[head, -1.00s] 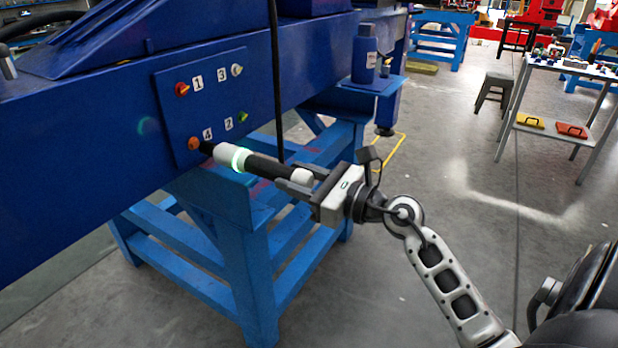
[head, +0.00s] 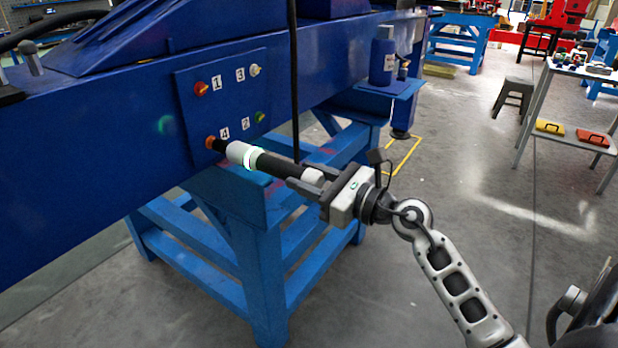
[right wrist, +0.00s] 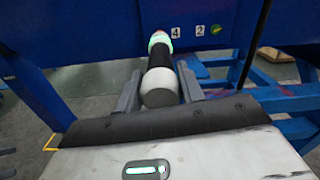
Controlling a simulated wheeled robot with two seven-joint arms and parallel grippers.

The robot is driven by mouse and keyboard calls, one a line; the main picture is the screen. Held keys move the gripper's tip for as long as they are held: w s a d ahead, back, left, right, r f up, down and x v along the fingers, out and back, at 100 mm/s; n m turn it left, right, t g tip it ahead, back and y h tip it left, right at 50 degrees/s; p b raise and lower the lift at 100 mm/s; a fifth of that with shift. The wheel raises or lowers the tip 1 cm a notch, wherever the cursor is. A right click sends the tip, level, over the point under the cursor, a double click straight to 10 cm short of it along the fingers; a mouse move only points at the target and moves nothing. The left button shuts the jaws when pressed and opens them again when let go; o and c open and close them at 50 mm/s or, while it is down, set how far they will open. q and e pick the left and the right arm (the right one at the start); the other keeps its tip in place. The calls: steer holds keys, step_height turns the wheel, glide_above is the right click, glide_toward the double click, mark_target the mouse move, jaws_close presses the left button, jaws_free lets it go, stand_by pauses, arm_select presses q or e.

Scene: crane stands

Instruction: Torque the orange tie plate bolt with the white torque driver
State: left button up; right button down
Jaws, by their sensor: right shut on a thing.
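The blue tie plate (head: 228,105) on the crane beam carries bolts numbered 1 to 4: a red one (head: 201,88) at 1, a white one (head: 255,70) at 3, a green one (head: 260,117) at 2 and the orange bolt (head: 210,142) at 4. My right gripper (head: 308,184) is shut on the white and black torque driver (head: 277,165), near its white rear end. The driver's dark tip is at the orange bolt and seems to touch it. A green ring glows on the driver, also in the right wrist view (right wrist: 160,42). My left gripper is out of view.
A blue bottle (head: 383,58) stands on a blue side shelf (head: 372,98) to the right of the plate. A black cable (head: 294,80) hangs in front of the beam. Blue trestle legs (head: 262,270) stand below. A grey stool (head: 514,92) is farther back on open floor.

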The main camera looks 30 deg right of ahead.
mark_target(320, 180)
steer(key=shift+r+p+x, duration=0.2)
steer(key=shift+p+x, duration=0.45)
steer(key=shift+x, duration=0.45)
stand_by(3.9)
steer(key=shift+d, duration=0.1)
steer(key=shift+b+v, duration=0.6)
steer(key=shift+v, duration=1.45)
steer(key=shift+s+d, duration=0.15)
steer(key=shift+s, duration=0.45)
